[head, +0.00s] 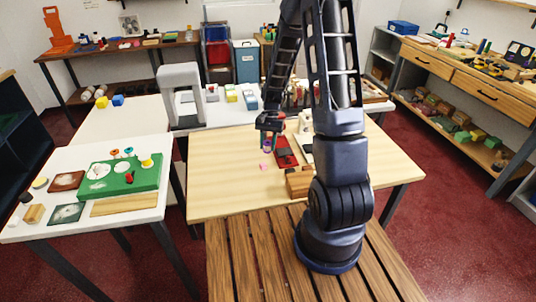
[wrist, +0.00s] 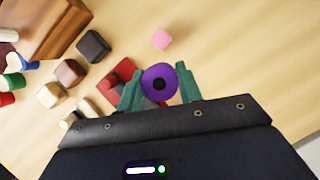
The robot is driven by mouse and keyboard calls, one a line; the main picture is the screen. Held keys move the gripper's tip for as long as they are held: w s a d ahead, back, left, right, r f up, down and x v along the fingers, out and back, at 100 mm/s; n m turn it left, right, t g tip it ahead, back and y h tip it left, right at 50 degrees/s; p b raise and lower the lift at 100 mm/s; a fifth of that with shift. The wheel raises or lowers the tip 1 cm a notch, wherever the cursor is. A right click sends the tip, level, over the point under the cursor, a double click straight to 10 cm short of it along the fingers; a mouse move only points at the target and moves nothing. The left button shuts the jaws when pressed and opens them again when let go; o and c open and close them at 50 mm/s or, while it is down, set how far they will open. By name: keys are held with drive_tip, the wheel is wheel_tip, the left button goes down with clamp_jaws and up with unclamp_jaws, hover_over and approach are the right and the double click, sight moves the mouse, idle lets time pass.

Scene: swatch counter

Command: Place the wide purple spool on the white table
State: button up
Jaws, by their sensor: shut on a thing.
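The wide purple spool (wrist: 160,71) is between the two green fingertips of my gripper (wrist: 159,86) in the wrist view, its dark centre hole facing the camera. In the head view my gripper (head: 268,128) hangs over the wooden table, and the spool (head: 267,144) shows as a small purple patch below it. My gripper is shut on the spool, which looks held above the tabletop. The white table (head: 150,203) stands to the left, apart from the gripper.
The white table carries a green board (head: 125,180), a wooden strip (head: 125,204) and small pads. A red tray (head: 286,153), a pink block (head: 265,166) and a brown wooden block (head: 300,182) lie on the wooden table (head: 220,190). A grey arch (head: 180,76) stands behind.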

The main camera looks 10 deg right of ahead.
sight(268, 160)
drive_tip(key=shift+f, duration=2.75)
drive_tip(key=shift+f, duration=0.15)
drive_tip(key=o, duration=0.7)
drive_tip(key=shift+c, duration=0.2)
